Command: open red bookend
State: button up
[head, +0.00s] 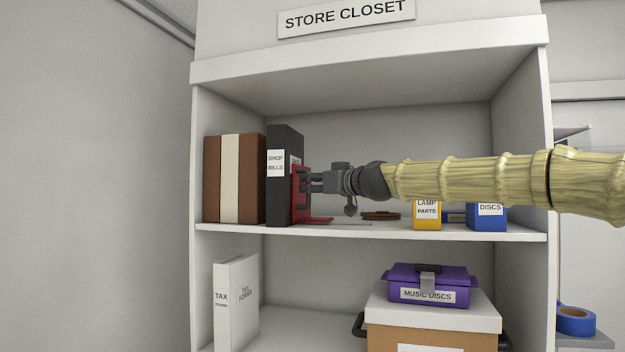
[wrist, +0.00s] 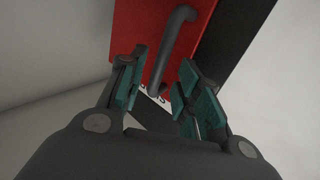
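The red bookend (head: 299,193) stands upright on the upper shelf, its flat red foot reaching right along the shelf. It is against the right side of the black SHOP BILLS binder (head: 276,189). In the wrist view the bookend's red plate (wrist: 150,25) carries a dark bar handle (wrist: 172,45). My gripper (head: 311,181) reaches in from the right at the bookend. In the wrist view my gripper (wrist: 160,85) has its green-padded fingers apart, one on each side of the handle's lower end. No contact with the handle is clear.
A brown box with a cream band (head: 230,178) stands left of the binder. A brown coiled item (head: 380,216), a yellow LAMP PARTS box (head: 427,215) and a blue DISCS box (head: 487,217) sit to the right, below my arm. The shelf's left wall (head: 199,150) is close by.

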jog(key=shift+w+a, duration=0.1)
jog(key=shift+a, duration=0.2)
jog(key=shift+w+f, duration=0.3)
jog(key=shift+w, duration=0.35)
jog(key=shift+s+r, duration=0.15)
jog(key=shift+s, duration=0.1)
jog(key=shift+c, duration=1.4)
jog(key=shift+s, duration=0.1)
jog(key=c, duration=0.3)
jog(key=shift+a, duration=0.1)
grip_shut()
jog(key=s+d+b, duration=0.2)
jog(key=d+b, duration=0.2)
jog(key=d, duration=0.3)
jog(key=shift+d+f, duration=0.25)
jog(key=shift+d, duration=0.1)
jog(key=shift+s, duration=0.1)
